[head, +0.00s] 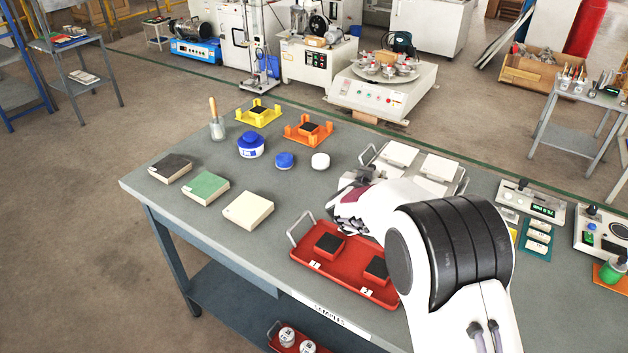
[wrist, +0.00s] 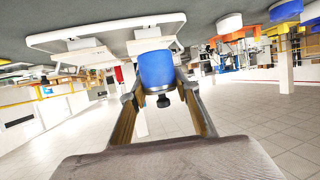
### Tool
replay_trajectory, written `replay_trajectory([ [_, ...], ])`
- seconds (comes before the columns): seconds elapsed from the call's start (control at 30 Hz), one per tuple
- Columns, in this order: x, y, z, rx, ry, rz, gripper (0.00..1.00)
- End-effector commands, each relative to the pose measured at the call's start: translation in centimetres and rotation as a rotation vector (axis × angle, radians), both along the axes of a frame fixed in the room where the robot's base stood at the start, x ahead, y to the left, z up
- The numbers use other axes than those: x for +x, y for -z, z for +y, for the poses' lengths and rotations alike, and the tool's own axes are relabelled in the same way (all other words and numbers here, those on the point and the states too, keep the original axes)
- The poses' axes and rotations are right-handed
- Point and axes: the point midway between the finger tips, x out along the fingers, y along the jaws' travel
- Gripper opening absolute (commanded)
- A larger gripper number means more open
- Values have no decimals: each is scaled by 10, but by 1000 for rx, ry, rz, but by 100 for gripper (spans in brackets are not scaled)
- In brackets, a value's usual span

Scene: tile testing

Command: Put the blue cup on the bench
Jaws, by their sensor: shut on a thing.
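The blue cup (wrist: 157,69) is between the two fingers of my gripper (wrist: 160,92) in the wrist view, which shows the scene upside down. My gripper is shut on it. The cup is not clearly visible there. I cannot tell whether it touches the bench.
A white tray (head: 462,184) with pale tiles is close behind my gripper. A red tray (head: 340,277) with black blocks lies in front. A blue disc (head: 285,160), a white disc (head: 320,160) and a blue-white jar (head: 250,146) stand left. Bench between these and the sample tiles is clear.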

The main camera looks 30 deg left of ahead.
Motion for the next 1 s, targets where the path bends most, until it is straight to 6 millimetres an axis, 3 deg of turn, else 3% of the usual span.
replay_trajectory([
  [0.3, -11, -1, 62, 3, 5, -2, 6],
  [0.5, -13, -5, 88, 3, 16, -1, 6],
  [1.0, -2, -32, 103, 1, 27, -1, 6],
])
